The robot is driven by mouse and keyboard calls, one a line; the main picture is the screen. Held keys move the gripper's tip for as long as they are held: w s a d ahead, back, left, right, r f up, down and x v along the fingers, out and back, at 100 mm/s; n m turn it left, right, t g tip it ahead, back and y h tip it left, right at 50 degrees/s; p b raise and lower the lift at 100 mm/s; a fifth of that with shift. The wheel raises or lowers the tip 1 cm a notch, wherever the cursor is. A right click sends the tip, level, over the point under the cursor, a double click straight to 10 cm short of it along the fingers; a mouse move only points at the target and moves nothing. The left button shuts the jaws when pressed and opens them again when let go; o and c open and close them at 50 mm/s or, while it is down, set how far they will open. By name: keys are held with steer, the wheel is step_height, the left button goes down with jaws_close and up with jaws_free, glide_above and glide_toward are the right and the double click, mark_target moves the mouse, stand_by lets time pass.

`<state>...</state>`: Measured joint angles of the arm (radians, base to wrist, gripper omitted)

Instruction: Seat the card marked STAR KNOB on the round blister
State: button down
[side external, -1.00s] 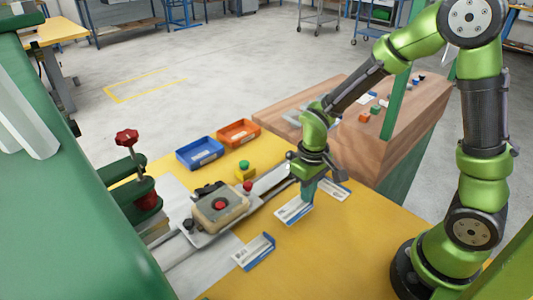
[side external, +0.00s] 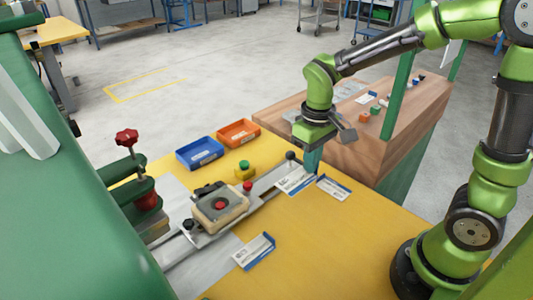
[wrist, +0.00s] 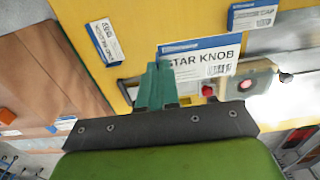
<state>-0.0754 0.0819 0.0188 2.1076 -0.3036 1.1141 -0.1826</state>
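The card marked STAR KNOB (wrist: 200,60) is white with a blue top band and a printed code. It also shows in the side view (side external: 293,181), at the teal fingers of my gripper (side external: 312,162). In the wrist view the fingers (wrist: 158,88) are close together at the card's edge and appear shut on it. The card seems raised above the yellow table. A beige nest (side external: 235,212) on the metal slide holds a clear-looking piece with a red round part (side external: 220,206); it looks like the round blister, but its outline is unclear.
Two other cards lie on the yellow table (side external: 340,230): one at the right (side external: 335,188), one in front of the nest (side external: 255,250). Blue (side external: 199,153) and orange (side external: 239,133) bins stand behind. A green press with a red knob (side external: 127,137) stands left. A black-knobbed lever (side external: 290,156) is near my gripper.

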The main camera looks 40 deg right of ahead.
step_height(320, 180, up, 4)
steer(key=shift+f, duration=0.1)
steer(key=w+a, duration=0.7)
steer(key=w, duration=0.2)
glide_above(235, 194)
step_height(235, 194, down, 5)
steer(key=shift+w+d+f, duration=0.15)
steer(key=shift+f, duration=2.45)
steer(key=shift+f, duration=0.65)
